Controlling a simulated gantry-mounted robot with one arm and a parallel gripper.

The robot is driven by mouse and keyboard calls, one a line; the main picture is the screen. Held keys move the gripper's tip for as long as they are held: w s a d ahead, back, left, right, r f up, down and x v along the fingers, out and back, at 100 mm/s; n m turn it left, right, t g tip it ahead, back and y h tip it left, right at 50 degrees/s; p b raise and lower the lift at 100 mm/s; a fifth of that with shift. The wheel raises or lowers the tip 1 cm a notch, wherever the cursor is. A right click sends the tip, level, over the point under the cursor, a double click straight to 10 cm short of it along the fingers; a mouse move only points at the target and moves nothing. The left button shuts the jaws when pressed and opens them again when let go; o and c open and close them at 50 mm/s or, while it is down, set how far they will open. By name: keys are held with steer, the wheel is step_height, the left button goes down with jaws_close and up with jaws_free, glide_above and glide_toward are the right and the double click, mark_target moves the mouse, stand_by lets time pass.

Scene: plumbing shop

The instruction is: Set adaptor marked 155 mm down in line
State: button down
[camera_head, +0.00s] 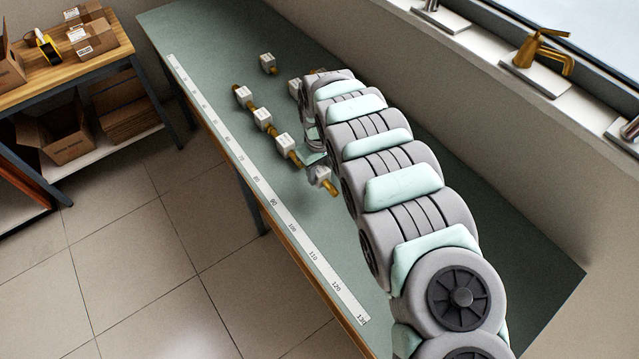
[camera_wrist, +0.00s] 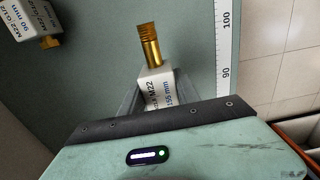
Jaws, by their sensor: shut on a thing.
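The adaptor marked 155 mm (camera_wrist: 156,88) is a white block with a threaded brass end that points away from my gripper in the wrist view. My gripper (camera_wrist: 153,100) is shut on its block. In the head view the held adaptor (camera_head: 320,177) is at the near end of a slanting row of similar adaptors, its brass end toward the lower right. The row holds adaptors at the far end (camera_head: 243,96), in the middle (camera_head: 263,119) and nearest mine (camera_head: 284,145). I cannot tell whether the held one touches the bench.
A white scale strip (camera_head: 273,205) runs along the green bench (camera_head: 215,40)'s left edge. A loose adaptor (camera_head: 267,62) stands farther back, with others partly behind my arm. An adaptor marked 90 mm (camera_wrist: 28,22) shows in the wrist view. The bench between the held adaptor and the strip is clear.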

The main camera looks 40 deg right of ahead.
mark_target(319, 168)
steer(key=shift+f, duration=2.6)
steer(key=shift+f, duration=0.1)
steer(key=c, duration=0.9)
jaws_free()
step_height(319, 168, up, 12)
steer(key=shift+r+p, duration=0.15)
steer(key=shift+p, duration=0.2)
